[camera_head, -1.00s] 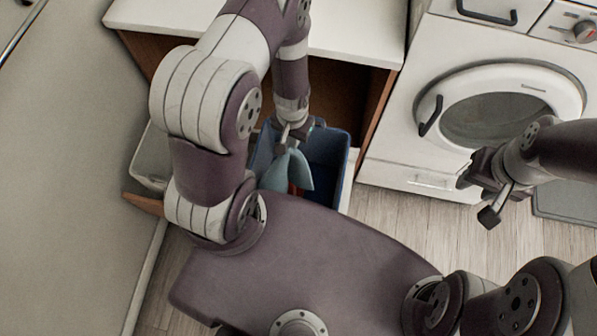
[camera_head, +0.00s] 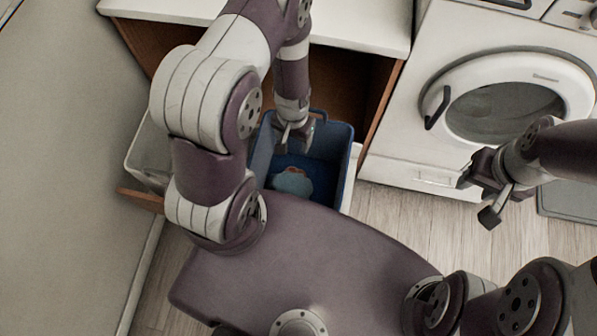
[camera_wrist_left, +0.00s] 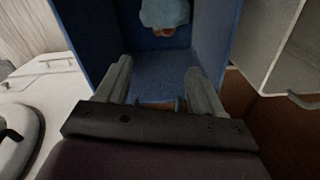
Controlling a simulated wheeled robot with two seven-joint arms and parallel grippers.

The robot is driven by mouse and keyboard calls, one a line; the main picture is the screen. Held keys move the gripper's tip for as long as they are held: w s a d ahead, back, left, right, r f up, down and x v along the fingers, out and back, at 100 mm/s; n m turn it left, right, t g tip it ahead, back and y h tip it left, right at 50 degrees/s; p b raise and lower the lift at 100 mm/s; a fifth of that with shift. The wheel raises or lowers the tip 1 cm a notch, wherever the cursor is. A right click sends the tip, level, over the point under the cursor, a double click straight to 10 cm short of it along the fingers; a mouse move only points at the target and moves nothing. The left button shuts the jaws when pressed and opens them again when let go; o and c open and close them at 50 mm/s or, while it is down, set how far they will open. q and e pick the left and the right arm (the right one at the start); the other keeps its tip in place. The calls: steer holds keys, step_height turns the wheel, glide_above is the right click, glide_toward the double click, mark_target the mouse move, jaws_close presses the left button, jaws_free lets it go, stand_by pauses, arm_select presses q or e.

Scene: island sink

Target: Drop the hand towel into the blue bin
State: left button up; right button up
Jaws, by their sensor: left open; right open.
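The blue bin (camera_head: 338,150) stands in the open cabinet, below my left arm. The light blue hand towel (camera_head: 293,181) lies crumpled inside the bin, with a reddish patch beside it. My left gripper (camera_head: 294,142) is open and empty over the bin's upper-left part, apart from the towel. In the left wrist view, the open fingers (camera_wrist_left: 158,88) point into the blue bin (camera_wrist_left: 95,35), and part of the towel (camera_wrist_left: 165,12) shows at the top edge. My right gripper (camera_head: 478,195) is open and empty in front of the washing machine. My body hides the bin's near part.
A white washing machine (camera_head: 400,150) with a round door stands at the right. A pale container (camera_head: 148,150) sits left of the bin. The white countertop (camera_head: 350,25) overhangs the cabinet. Wood floor (camera_head: 400,225) is clear below the machine.

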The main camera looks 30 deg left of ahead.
arm_select(q)
steer(key=o, duration=0.6)
step_height(320, 180, up, 6)
steer(key=p, duration=0.5)
steer(key=shift+f, duration=0.25)
step_height(320, 180, up, 13)
steer(key=shift+f+p, duration=0.15)
steer(key=shift+p, duration=0.4)
